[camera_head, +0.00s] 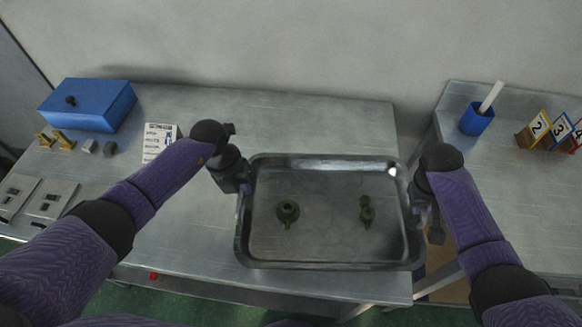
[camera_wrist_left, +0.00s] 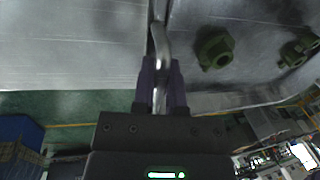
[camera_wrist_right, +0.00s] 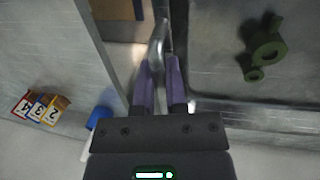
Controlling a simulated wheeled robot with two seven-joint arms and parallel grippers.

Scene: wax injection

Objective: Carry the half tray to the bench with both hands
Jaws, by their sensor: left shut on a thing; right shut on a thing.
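The half tray (camera_head: 330,259) is a shiny metal tray in the middle of the head view, at the right part of the steel bench. Two green wax pieces lie in it, a round one (camera_head: 288,212) at left and a smaller one (camera_head: 366,212) at right. My left gripper (camera_head: 240,188) is shut on the tray's left rim; the left wrist view shows its fingers (camera_wrist_left: 161,75) around the rim handle. My right gripper (camera_head: 421,200) is shut on the right side; the right wrist view shows its fingers (camera_wrist_right: 160,75) on the handle. Whether the tray touches the bench is unclear.
A blue box (camera_head: 88,105), small brass parts (camera_head: 62,141), a printed card (camera_head: 158,140) and grey plates (camera_head: 48,199) lie on the bench's left. A second table at right holds a blue cup (camera_head: 476,119) and numbered stands (camera_head: 540,128). A gap separates the tables.

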